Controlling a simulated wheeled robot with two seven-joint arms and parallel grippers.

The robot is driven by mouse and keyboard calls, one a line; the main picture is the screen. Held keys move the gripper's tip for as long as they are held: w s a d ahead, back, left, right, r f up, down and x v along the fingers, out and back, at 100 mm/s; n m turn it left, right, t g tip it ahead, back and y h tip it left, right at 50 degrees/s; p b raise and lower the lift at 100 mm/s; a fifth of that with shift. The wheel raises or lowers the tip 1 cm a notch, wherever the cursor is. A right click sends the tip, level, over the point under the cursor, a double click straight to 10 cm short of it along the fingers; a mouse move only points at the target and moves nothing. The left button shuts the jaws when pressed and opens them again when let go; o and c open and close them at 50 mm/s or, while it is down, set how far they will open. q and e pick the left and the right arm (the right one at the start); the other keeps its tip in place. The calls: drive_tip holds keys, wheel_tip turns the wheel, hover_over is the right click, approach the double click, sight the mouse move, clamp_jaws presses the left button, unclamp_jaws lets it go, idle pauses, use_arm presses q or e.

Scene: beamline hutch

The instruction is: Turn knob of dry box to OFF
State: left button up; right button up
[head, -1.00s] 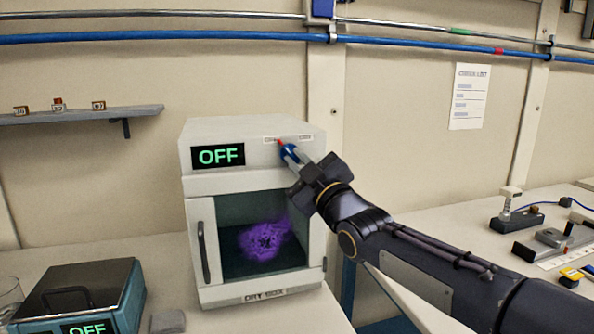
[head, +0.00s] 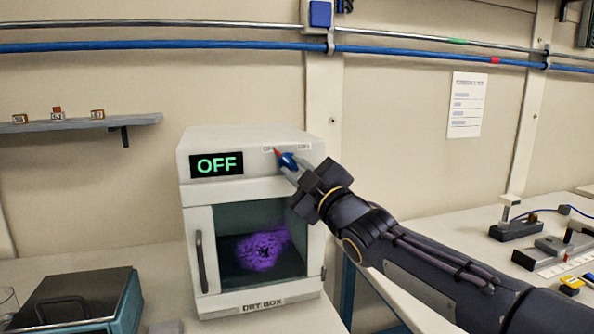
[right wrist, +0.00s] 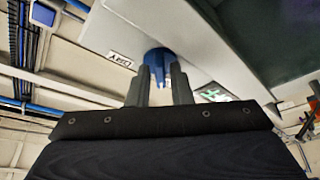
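The dry box (head: 300,142) is a white cabinet on the bench in the head view, with its name on a lower label. Its display (head: 216,164) reads OFF in green. The blue knob (head: 287,161) is on the upper front panel, its red pointer up and left toward the left of two small labels. It also shows in the right wrist view (right wrist: 158,58). My right gripper (head: 296,170) is at the knob; in the wrist view its fingers stand on either side of the knob's grip with slim gaps. My left gripper is out of view.
A teal-and-black device (head: 75,298) stands on the bench at lower left. A shelf (head: 80,124) with small blocks is on the wall. Several tools lie on the right bench (head: 480,252). A blue pipe (head: 170,46) runs along the wall above.

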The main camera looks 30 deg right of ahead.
drive_tip(key=v, duration=0.7)
drive_tip(key=shift+s+b, duration=0.35)
drive_tip(key=shift+f, duration=0.15)
drive_tip(key=s+a+f+m+g+y+p, duration=0.1)
drive_tip(key=s+a+f+m+g+p, duration=0.5)
drive_tip(key=s+f, duration=0.4)
drive_tip(key=s+a+f+m+g+y+p, duration=0.1)
drive_tip(key=s+a+f+m+g+p, duration=0.5)
drive_tip(key=s+f+g, duration=0.3)
drive_tip(key=shift+s+f+y, duration=0.4)
drive_tip(key=shift+s+f, duration=0.45)
drive_tip(key=shift+s, duration=0.15)
